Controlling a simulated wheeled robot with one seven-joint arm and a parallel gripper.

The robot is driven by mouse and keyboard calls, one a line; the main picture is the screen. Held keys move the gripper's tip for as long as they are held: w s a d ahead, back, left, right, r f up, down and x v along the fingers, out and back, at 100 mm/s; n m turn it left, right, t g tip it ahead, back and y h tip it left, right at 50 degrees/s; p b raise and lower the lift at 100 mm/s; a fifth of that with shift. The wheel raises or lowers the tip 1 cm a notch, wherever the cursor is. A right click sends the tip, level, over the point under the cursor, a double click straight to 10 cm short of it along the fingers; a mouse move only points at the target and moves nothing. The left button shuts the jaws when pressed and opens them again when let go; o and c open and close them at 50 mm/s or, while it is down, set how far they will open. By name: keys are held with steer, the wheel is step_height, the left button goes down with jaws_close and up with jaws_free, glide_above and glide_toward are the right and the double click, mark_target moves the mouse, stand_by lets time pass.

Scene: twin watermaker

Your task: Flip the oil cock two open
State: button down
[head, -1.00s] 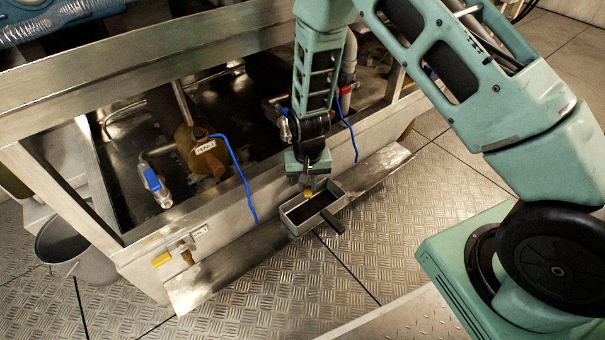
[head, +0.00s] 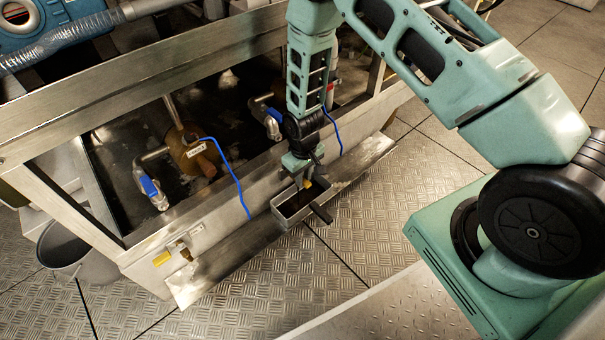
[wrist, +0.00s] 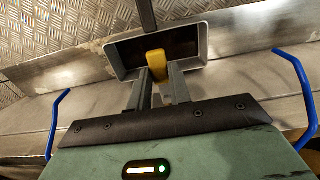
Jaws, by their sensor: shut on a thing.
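The oil cock two handle is the small yellow lever (wrist: 154,60) in the wrist view, in front of the grey drip box. It also shows as a small yellow spot (head: 307,183) in the head view. My gripper (wrist: 160,74) is shut on this yellow lever, with a finger on each side. In the head view my gripper (head: 303,181) points down at the back edge of the box. The cock's body and the lever's root are mostly hidden by my fingers.
The grey box (head: 278,213) with a dark inside and handle sits at the metal ledge (head: 215,262). Another yellow-handled cock (head: 161,258) is at left. Blue tubes (wrist: 59,122) flank my gripper. A grey bucket (head: 72,257) stands at far left.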

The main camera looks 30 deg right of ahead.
stand_by(0.3)
steer(key=c, duration=1.6)
jaws_free()
steer(key=shift+o, duration=0.2)
step_height(320, 180, up, 17)
steer(key=p, duration=0.6)
steer(key=shift+r, duration=0.2)
